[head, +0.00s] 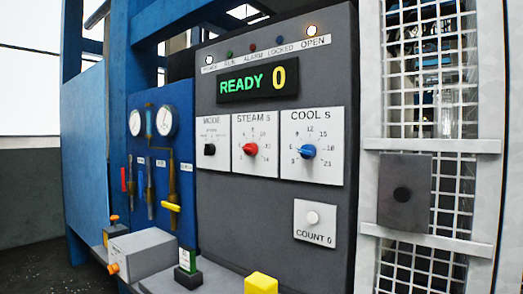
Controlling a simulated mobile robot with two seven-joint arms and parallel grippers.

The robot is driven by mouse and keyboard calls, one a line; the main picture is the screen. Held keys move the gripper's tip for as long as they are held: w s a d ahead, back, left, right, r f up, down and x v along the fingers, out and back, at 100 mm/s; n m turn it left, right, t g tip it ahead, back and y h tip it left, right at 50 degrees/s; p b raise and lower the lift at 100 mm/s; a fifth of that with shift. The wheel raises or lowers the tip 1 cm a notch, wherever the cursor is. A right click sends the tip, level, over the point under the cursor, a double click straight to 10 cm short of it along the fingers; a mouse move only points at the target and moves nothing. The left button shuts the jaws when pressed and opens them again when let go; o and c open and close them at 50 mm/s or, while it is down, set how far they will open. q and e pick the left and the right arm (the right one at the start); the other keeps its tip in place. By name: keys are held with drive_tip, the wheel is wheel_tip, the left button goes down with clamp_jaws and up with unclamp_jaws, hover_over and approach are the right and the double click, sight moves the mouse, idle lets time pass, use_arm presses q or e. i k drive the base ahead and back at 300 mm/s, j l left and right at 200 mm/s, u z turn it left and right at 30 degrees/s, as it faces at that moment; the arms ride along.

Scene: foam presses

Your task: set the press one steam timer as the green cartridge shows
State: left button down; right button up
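The grey control panel (225,205) fills the middle of the head view. Its STEAM s dial plate (240,166) is white and carries a red knob (250,149). The knob's pointer is too small to read surely. A small dark green block with a white label (187,262), which looks like the green cartridge, stands upright on a grey surface at the lower left. The writing on its label is too small to read. The display (257,82) reads READY in green and 0 in yellow. Neither of my grippers is in view.
Left of the steam dial is a MODE switch (209,149); right is a COOL s dial with a blue knob (307,152). A COUNT 0 button (313,218) sits below. A yellow block (261,284) and grey box (143,252) are low in front. A mesh guard (430,100) stands right.

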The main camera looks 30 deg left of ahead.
sight(250, 149)
drive_tip(key=j+u, duration=0.25)
drive_tip(key=u, duration=0.2)
drive_tip(key=j+u, duration=0.25)
drive_tip(key=u, duration=0.2)
drive_tip(key=j+u, duration=0.25)
drive_tip(key=u, duration=0.2)
